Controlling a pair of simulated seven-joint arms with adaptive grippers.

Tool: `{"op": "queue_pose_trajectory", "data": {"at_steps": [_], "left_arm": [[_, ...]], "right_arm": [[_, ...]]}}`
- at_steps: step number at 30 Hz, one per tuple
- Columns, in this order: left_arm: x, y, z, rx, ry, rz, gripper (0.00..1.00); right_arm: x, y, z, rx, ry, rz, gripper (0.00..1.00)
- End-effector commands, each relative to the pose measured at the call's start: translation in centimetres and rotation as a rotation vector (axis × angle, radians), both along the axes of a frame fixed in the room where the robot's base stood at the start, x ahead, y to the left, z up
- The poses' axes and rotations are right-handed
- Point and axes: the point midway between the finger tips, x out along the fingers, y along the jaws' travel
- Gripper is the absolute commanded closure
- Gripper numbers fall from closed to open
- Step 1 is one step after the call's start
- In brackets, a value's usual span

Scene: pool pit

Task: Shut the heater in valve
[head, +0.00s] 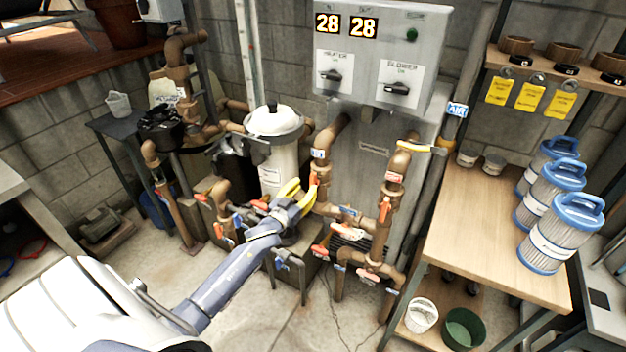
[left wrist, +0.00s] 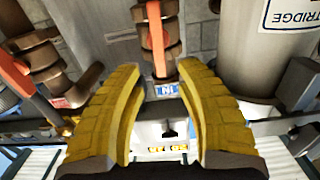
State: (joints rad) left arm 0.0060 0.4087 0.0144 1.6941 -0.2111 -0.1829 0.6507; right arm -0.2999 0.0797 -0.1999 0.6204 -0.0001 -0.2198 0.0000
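The valve I take for the heater in valve is on the left copper pipe under the heater panel. Its orange handle (head: 313,178) hangs below a blue tag (head: 318,154). In the left wrist view the handle (left wrist: 155,38) lies in line with its pipe, above a blue tag reading "IN" (left wrist: 167,90). My left gripper (head: 304,190) has yellow fingers and is just beside the handle. In the left wrist view the gripper (left wrist: 158,72) is open, fingers well apart, with the handle ahead of the gap. Contact cannot be told. My right gripper is not in view.
A second pipe with an orange handle (head: 384,210) and red tag (head: 393,178) stands to the right. The white-lidded filter (head: 275,121) stands close on the left. More valves (head: 320,252) crowd below. A wooden bench (head: 480,220) is at right.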

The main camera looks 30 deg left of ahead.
Motion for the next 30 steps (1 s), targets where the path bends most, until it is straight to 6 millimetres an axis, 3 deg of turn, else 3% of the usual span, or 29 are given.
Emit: {"op": "queue_pose_trajectory", "data": {"at_steps": [6, 12, 29, 30], "left_arm": [[3.3, 0.2, 0.1, -0.001, -0.001, 0.0, 0.65], [5.1, 0.3, 0.0, 0.0, -0.001, 0.001, 0.65], [6.1, 0.4, 0.0, -0.001, 0.0, 0.0, 0.62], [6.1, 0.4, 0.0, -0.001, 0.0, 0.0, 0.66]], "right_arm": [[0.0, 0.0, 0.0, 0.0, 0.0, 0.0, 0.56], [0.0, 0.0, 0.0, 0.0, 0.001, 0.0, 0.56], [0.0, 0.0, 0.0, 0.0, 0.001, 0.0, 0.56], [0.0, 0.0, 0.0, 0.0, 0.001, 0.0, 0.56]]}}
